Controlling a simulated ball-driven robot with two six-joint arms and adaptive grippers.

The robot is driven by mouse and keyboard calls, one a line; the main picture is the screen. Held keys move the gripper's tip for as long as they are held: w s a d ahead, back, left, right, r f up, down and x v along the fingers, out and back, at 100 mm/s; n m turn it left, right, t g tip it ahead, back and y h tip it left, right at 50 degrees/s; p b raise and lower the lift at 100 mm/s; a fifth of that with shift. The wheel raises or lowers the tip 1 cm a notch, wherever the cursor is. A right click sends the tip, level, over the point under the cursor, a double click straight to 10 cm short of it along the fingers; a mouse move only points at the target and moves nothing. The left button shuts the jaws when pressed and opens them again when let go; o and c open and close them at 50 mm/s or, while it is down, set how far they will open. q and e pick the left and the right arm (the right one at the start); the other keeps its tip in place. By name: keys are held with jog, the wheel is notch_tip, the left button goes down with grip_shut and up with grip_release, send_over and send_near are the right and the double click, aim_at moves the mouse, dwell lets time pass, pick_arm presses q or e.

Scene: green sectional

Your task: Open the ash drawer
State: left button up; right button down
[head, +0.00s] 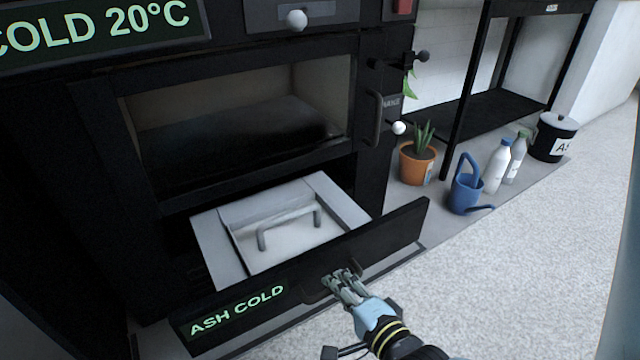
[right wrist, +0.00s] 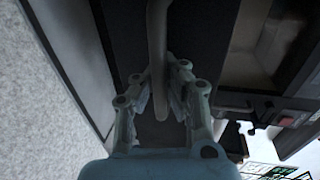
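The ash drawer (head: 375,239) stands pulled out at the bottom of the black oven, its dark front labelled "ASH COLD". A grey metal ash pan (head: 212,245) with a bail handle sits inside it. My right gripper (head: 338,279) is at the drawer's front, right of the label. In the right wrist view, the drawer's bar handle (right wrist: 157,40) runs between the fingers of my right gripper (right wrist: 160,88), which look closed against it from both sides. Part of the handle is hidden behind the fingers in the head view. My left gripper is not in view.
Above the drawer is the dark oven opening (head: 235,130). To the right stand a potted plant (head: 417,164), a blue watering can (head: 466,192), two bottles and a black lidded bin (head: 552,137) by a black shelf. The pale floor (head: 530,270) in front right is clear.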

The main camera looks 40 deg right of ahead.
jog(key=shift+f+v, duration=0.2)
jog(key=shift+v, duration=0.85)
jog(key=shift+f+v, duration=0.2)
jog(key=shift+v, duration=0.85)
jog(key=c, duration=2)
grip_release()
jog(key=o, duration=0.7)
jog(key=shift+c, duration=0.2)
jog(key=shift+s, duration=0.1)
jog(key=v, duration=1.2)
jog(key=shift+s, duration=0.1)
